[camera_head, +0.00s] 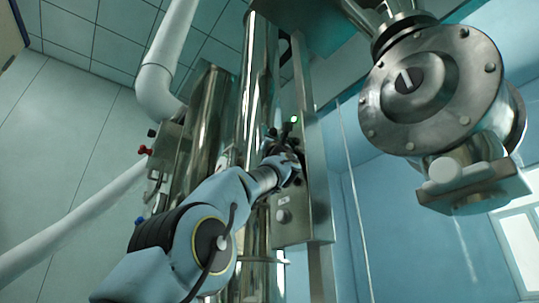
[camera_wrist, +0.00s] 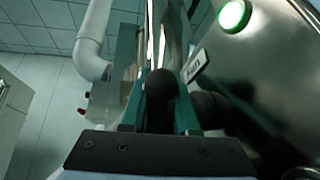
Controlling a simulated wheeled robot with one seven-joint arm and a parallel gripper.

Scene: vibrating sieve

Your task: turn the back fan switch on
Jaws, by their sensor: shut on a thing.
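A tall metal control panel (camera_head: 289,228) stands in the middle of the head view, and its face fills the right side of the wrist view (camera_wrist: 280,70). My gripper (camera_head: 285,150) is at the upper part of this panel. In the wrist view my gripper (camera_wrist: 160,100) is shut on a black rounded knob (camera_wrist: 163,88), which looks like the fan switch. A small label plate (camera_wrist: 197,66) sits beside the knob; its text is not clearly readable. How far the knob is turned is hidden by the fingers.
A green lit button (camera_wrist: 232,16) is on the panel near my gripper, also lit in the head view (camera_head: 293,119). Metal cylinders (camera_head: 203,120) stand left of the panel. A white pipe (camera_head: 160,75) and red-handled valve (camera_head: 145,150) are further left. A large flanged metal housing (camera_head: 430,90) hangs at upper right.

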